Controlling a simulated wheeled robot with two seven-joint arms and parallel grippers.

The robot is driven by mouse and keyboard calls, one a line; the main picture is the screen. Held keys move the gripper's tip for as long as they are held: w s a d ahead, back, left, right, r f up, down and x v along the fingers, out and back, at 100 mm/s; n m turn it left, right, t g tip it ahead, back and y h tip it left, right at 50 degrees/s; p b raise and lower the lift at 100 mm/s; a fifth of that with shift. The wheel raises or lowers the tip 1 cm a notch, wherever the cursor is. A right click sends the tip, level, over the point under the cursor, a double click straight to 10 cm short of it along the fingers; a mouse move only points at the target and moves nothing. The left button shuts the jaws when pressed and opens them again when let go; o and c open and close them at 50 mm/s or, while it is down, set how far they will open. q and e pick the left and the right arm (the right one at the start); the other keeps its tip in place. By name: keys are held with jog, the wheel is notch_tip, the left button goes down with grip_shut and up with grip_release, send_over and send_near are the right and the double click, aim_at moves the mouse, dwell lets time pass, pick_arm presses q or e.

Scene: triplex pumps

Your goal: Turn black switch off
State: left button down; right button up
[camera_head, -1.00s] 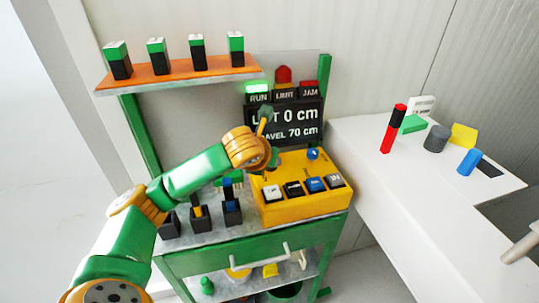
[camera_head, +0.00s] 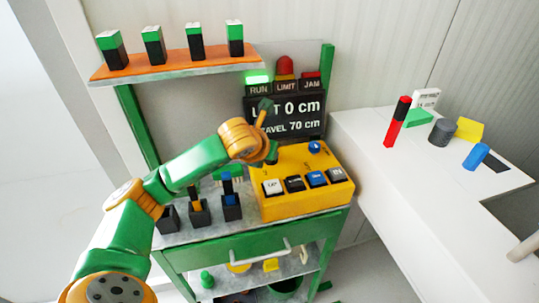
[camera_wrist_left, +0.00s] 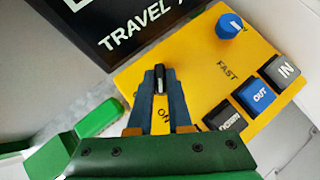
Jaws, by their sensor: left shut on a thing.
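The black switch (camera_wrist_left: 160,78) stands on the yellow control panel (camera_wrist_left: 200,62), beside the word ON, in the left wrist view. My left gripper (camera_wrist_left: 160,88) is shut on it, with one finger on each side. In the head view my left gripper (camera_head: 271,157) is at the panel's back left corner, and the wrist largely hides the switch. The panel also carries a blue knob (camera_head: 314,147) and a front row of white, black and blue buttons (camera_head: 317,179). My right gripper is not in view.
A dark display (camera_head: 290,122) reading 0 cm stands behind the panel, with a lit green RUN lamp (camera_head: 258,78) above it. Several black holders (camera_head: 199,211) stand left of the panel. A white table (camera_head: 410,180) with loose objects is at the right.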

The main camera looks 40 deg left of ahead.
pick_arm(q)
jog(key=shift+a+f+m+h+b, duration=0.2)
jog(key=shift+m+h+b, duration=0.7)
jog(key=shift+m+b, duration=0.25)
jog(key=shift+a+r+m+h, duration=0.1)
jog(key=shift+r+m+h, duration=0.05)
jog(key=shift+m+h, duration=0.65)
jog(key=shift+r+m+h, duration=0.1)
jog(key=shift+m+h, duration=0.2)
jog(key=shift+m, duration=0.25)
jog(key=shift+a+r+m+h, duration=0.1)
jog(key=shift+r+m+h, duration=0.05)
jog(key=shift+m+h, duration=0.55)
jog(key=shift+w+m+g+h+p, duration=0.1)
jog(key=shift+m+g+h+p, duration=0.3)
jog(key=shift+m+p, duration=0.45)
jog(key=shift+a+m+g+h+p, duration=0.15)
jog(key=shift+m+g+h+p, duration=0.15)
jog(key=shift+m+h+p, duration=0.7)
jog(key=shift+m, duration=0.55)
jog(key=shift+f, duration=0.2)
